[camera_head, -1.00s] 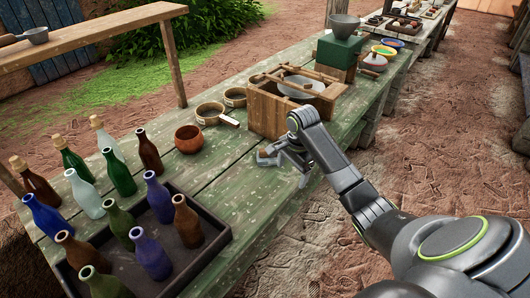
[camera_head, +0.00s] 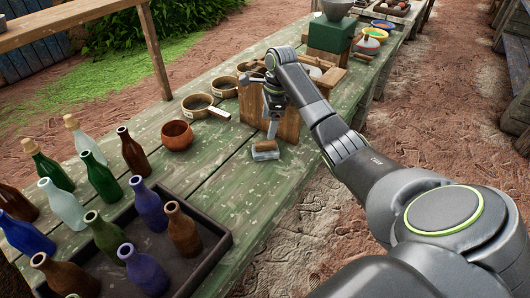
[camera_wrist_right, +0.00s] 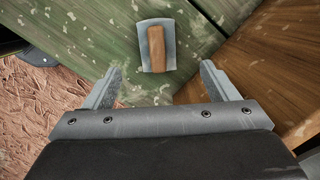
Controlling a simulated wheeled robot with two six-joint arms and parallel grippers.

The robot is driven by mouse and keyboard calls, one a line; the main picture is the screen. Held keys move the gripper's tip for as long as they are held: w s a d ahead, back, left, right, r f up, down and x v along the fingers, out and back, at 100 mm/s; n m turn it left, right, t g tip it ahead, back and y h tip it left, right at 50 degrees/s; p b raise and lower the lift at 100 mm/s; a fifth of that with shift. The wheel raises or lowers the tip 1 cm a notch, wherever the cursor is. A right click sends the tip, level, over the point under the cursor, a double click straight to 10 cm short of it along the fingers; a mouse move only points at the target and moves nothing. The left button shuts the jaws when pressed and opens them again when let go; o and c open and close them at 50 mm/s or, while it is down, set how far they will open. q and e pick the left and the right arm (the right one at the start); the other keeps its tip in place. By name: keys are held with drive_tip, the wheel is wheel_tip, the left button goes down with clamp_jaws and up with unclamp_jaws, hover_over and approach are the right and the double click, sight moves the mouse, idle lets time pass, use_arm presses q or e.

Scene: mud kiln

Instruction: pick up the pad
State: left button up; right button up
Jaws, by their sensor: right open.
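The pad (camera_head: 265,150) is a small grey block with a wooden handle on top. It lies on the green table (camera_head: 235,185), close to the wooden box. In the right wrist view the pad (camera_wrist_right: 156,46) lies beyond the fingertips, roughly in line with the gap between them, and nothing touches it. My right gripper (camera_head: 271,132) points down just above and behind the pad in the head view. In the right wrist view its jaws (camera_wrist_right: 159,82) are apart and empty. My left gripper does not show.
The wooden box (camera_head: 287,122) stands right beside the gripper. A reddish bowl (camera_head: 177,135) and several round wooden sieves (camera_head: 197,105) stand to the left. A dark tray (camera_head: 212,250) with bottles is at the front left. The table surface between bowl and pad is clear.

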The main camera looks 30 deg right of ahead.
sight(266, 142)
drive_tip(key=f, duration=0.6)
drive_tip(key=a+f, duration=0.1)
drive_tip(key=f, duration=0.2)
drive_tip(key=shift+a+f, duration=0.1)
drive_tip(key=shift+f, duration=0.3)
drive_tip(key=c, duration=1.1)
drive_tip(key=shift+c, duration=0.3)
drive_tip(key=shift+r, duration=0.2)
wheel_tip(266, 142, up, 10)
drive_tip(key=shift+f, duration=0.1)
